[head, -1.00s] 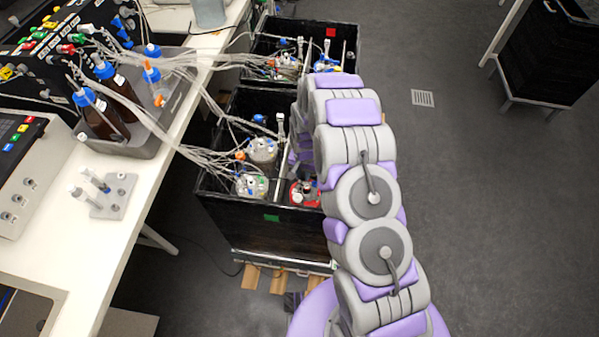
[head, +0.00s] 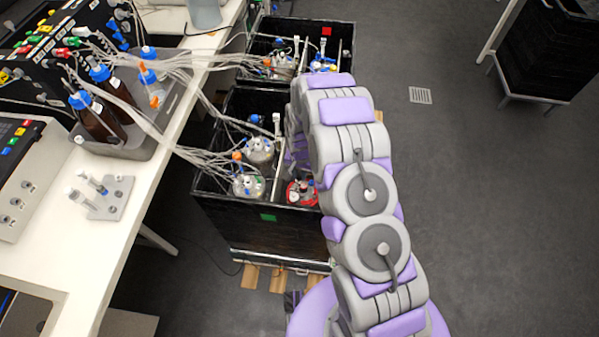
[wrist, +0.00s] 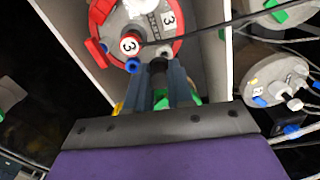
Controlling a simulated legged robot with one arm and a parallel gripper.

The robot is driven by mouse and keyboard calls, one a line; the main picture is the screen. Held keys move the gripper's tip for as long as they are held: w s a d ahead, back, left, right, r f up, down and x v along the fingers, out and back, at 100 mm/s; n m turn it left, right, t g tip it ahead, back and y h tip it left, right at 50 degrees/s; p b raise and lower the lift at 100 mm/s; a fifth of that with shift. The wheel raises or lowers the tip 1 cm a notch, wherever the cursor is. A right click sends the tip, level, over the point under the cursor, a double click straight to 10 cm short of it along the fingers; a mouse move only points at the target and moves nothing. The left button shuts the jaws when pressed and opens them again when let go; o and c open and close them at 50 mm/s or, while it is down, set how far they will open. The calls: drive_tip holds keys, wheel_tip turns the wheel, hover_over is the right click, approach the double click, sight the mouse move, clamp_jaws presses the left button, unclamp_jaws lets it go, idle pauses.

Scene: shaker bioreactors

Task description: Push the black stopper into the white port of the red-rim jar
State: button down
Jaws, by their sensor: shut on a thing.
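The red-rim jar (wrist: 178,22) is at the top of the wrist view, with a grey lid marked with 3. In the head view the red-rim jar (head: 291,194) sits in the near black box, partly hidden by my arm. My gripper (wrist: 160,85) is shut on the black stopper (wrist: 158,66), whose end points at the lid's near edge. A pale port (wrist: 163,49) shows just beyond the stopper's end. The two look very close; I cannot tell whether the stopper is touching or inside it. My gripper is hidden in the head view.
On the lid, a red-ringed white cap (wrist: 129,45) and a blue-tipped port (wrist: 133,66) stand just left of the stopper. A pale box wall (wrist: 215,50) is to the right. Other jars with tubes (head: 248,185) stand left in the near box (head: 255,232).

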drive_tip(key=shift+a+f, duration=0.1)
drive_tip(key=shift+a, duration=0.35)
drive_tip(key=shift+d, duration=0.1)
drive_tip(key=shift+d, duration=0.5)
drive_tip(key=shift+a+f, duration=0.4)
drive_tip(key=shift+a, duration=0.05)
drive_tip(key=shift+f, duration=0.1)
drive_tip(key=shift+d+f, duration=0.1)
drive_tip(key=shift+d, duration=0.2)
drive_tip(key=shift+a+p, duration=0.2)
drive_tip(key=shift+p, duration=0.15)
idle(0.6)
drive_tip(key=shift+f, duration=0.5)
idle(0.3)
